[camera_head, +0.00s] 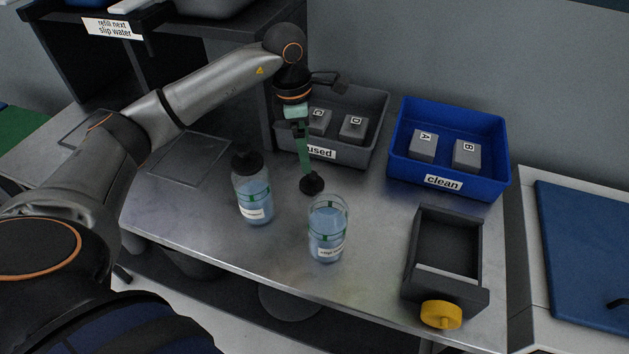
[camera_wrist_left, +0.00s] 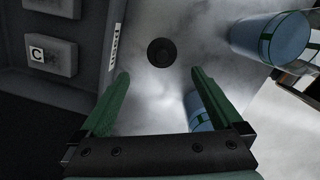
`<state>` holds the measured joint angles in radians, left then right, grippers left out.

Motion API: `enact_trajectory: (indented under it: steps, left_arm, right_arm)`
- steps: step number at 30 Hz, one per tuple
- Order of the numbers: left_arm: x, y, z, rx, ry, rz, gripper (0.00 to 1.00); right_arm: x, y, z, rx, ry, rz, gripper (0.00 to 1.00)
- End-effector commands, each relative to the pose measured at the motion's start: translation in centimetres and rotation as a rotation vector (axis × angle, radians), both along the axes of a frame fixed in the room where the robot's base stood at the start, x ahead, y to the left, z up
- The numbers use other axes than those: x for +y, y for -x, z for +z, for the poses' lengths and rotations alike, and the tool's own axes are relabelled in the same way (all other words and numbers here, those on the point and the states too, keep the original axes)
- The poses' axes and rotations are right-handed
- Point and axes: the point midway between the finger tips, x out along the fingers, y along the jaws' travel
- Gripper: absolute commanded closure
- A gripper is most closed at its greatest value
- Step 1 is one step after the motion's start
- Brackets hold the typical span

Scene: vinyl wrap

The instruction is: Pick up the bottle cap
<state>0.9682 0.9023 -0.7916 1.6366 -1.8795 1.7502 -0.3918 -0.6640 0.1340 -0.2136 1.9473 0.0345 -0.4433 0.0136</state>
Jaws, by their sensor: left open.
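The black bottle cap (camera_head: 312,183) lies on the grey metal worktop, behind an uncapped clear bottle (camera_head: 328,230) of bluish liquid. In the left wrist view the cap (camera_wrist_left: 161,52) shows as a dark round disc beyond the fingertips, roughly midway between them. My left gripper (camera_head: 304,160) points down above the cap, with green fingers. In the wrist view its fingers (camera_wrist_left: 160,76) are spread apart with nothing between them. From the head view I cannot tell the exact gap between fingertips and cap. My right gripper is out of view.
A grey bin (camera_head: 372,150) labelled "used" and a blue bin (camera_head: 445,183) labelled "clean" stand behind, holding blocks. A dark open-topped box (camera_head: 447,245) with a yellow knob (camera_head: 441,314) sits at right.

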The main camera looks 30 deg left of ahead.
Motion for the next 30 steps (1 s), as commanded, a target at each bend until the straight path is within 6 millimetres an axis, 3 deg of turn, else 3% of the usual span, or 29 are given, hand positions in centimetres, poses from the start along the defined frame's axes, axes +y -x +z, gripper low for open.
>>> enact_trajectory:
  steps: [3, 13, 21, 28, 30]
  left_arm:
    - [-0.3, 0.0, -2.2, 0.004, 0.001, -0.001, 0.0]
    - [-0.7, -0.3, -4.5, 0.001, 0.002, -0.002, 0.0]
    - [-1.3, -0.4, -8.3, 0.002, 0.002, -0.001, 0.0]
    - [-1.3, -0.5, -8.7, -0.001, 0.001, -0.002, 0.0]
    - [-1.3, -0.5, -8.7, -0.001, 0.001, -0.002, 0.06]
  right_arm:
    - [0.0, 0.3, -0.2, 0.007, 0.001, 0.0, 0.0]
    - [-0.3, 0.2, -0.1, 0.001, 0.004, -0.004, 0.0]
    - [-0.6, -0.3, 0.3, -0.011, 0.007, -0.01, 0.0]
    - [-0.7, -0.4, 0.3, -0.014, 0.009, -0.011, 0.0]
    - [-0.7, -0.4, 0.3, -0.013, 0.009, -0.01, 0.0]
